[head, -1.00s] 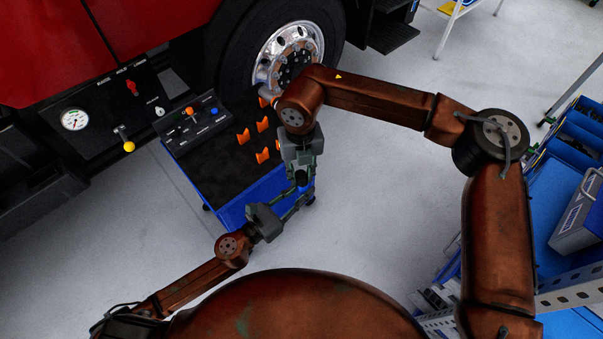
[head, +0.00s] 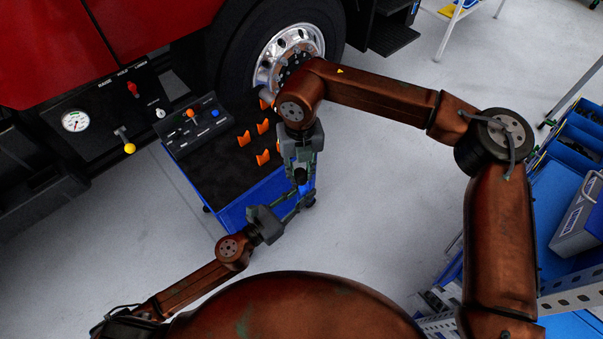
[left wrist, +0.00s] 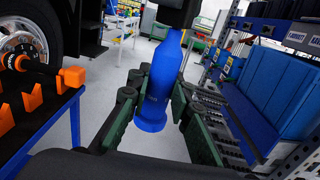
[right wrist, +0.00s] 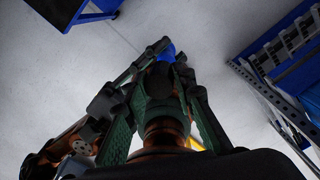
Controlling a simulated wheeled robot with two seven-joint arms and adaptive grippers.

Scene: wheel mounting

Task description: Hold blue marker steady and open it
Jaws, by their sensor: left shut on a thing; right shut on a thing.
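The blue marker (head: 303,188) stands roughly upright between my two grippers, in front of the blue cart. In the left wrist view the marker (left wrist: 158,92) is a tapered blue body with a wider lower end. My left gripper (left wrist: 160,90) is shut on it, with a finger on each side. My right gripper (head: 302,178) comes from above and is shut at the marker's upper end. In the right wrist view only a bit of blue (right wrist: 166,52) shows beyond its fingertips (right wrist: 165,68).
The blue cart (head: 250,202) with a dark top carries several orange holders (head: 262,158) and a control box (head: 192,125). The truck wheel (head: 285,55) is behind it. Blue shelving (head: 560,215) stands at the right. The floor between is clear.

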